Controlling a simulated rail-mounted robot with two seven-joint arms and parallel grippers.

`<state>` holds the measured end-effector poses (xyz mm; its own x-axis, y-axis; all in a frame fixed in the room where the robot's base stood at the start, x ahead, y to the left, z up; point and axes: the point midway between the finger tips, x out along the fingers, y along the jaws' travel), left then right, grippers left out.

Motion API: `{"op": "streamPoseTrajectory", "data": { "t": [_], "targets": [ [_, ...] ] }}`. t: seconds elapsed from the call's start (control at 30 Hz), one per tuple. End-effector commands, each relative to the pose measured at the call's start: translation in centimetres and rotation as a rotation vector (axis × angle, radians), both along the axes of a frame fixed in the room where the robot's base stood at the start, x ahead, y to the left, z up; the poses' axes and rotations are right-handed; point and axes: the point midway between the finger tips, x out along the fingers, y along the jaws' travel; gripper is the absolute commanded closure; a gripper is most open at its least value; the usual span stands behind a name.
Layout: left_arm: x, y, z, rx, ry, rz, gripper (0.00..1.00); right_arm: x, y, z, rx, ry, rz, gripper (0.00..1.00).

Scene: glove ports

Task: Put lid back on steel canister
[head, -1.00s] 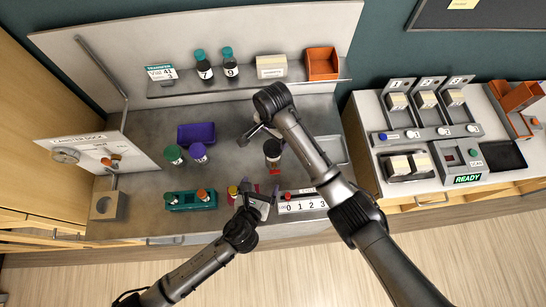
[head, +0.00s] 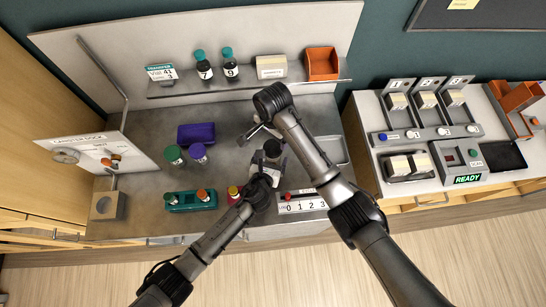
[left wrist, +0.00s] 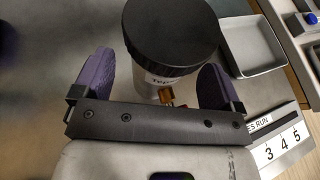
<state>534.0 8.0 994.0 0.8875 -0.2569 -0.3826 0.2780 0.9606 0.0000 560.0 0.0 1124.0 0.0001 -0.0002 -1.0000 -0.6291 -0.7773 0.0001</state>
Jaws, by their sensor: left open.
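The steel canister (left wrist: 158,85) stands upright in the left wrist view, with a label partly visible on its side. A black round lid (left wrist: 172,32) sits on its top. In the head view the black lid (head: 272,147) shows just beyond my left gripper (head: 267,165). In the left wrist view my left gripper (left wrist: 158,80) is open, its purple fingers apart on the near side of the canister, with no clear grip on it. My right gripper (head: 258,132) is behind and left of the canister, partly hidden by its arm; its opening is unclear.
A purple tray (head: 196,134), two capped bottles (head: 173,154) and a teal rack (head: 190,200) stand to the left. A numbered strip (head: 302,206) lies front right. A grey tray (left wrist: 250,45) is beyond the canister. A small orange-brown item (left wrist: 166,95) is between the fingers.

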Motion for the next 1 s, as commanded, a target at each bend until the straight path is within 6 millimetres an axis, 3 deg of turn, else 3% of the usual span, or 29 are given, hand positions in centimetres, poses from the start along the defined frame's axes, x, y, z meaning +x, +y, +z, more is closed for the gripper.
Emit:
{"op": "streamPoseTrajectory", "data": {
  "t": [0.57, 1.0],
  "targets": [
    [1.01, -0.31, -0.43, 0.000, 0.000, -0.001, 0.09, -0.01, 0.01, 0.00, 0.000, 0.000, 0.000, 0.12],
    [1.00, -0.30, -0.42, 0.000, 0.000, -0.001, 0.50, 0.00, 0.00, 0.00, 0.000, 0.000, 0.000, 0.12]
  ]
}}
